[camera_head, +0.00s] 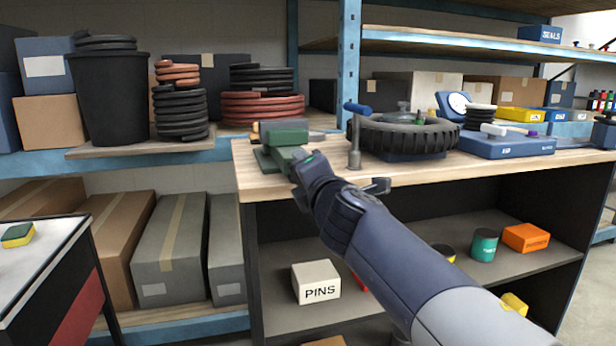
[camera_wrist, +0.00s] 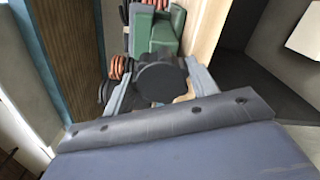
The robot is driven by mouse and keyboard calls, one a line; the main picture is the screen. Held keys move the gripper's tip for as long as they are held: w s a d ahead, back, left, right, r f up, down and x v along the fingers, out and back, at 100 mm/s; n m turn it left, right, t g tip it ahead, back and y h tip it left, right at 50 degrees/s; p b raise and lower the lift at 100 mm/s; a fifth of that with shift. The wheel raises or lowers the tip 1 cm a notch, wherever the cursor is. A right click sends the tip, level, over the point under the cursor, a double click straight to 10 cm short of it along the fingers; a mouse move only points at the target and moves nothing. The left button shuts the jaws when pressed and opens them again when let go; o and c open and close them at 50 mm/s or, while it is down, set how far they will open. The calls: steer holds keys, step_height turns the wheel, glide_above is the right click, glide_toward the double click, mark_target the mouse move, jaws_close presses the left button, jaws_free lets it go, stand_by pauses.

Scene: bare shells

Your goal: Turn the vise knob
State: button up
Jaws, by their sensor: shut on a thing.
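A green vise (camera_head: 283,134) stands at the left end of the wooden workbench top (camera_head: 420,170). The vise (camera_wrist: 158,30) also shows at the top middle of the wrist view. Its dark round knob (camera_wrist: 158,82) faces my wrist camera. My gripper (camera_wrist: 162,86) is shut on the knob, one finger on each side. In the head view my gripper (camera_head: 301,168) reaches the front of the vise at the bench's front edge, and it hides the knob there. How far the knob is turned cannot be told.
A tire (camera_head: 403,138) lies on the bench right of the vise, beside an upright metal post (camera_head: 354,145) close to my forearm. A white PINS box (camera_head: 316,282) sits on the shelf below. Stacked hoses (camera_head: 263,97) stand on the rack behind.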

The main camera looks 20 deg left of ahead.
steer(key=m, duration=0.3)
steer(key=m+b, duration=0.1)
steer(key=m, duration=0.2)
steer(key=shift+f+m, duration=0.2)
steer(key=shift+m, duration=0.1)
stand_by(0.5)
steer(key=o, duration=1)
steer(key=v, duration=1)
steer(key=shift+s+d, duration=0.2)
steer(key=shift+s, duration=0.15)
steer(key=shift+w, duration=0.1)
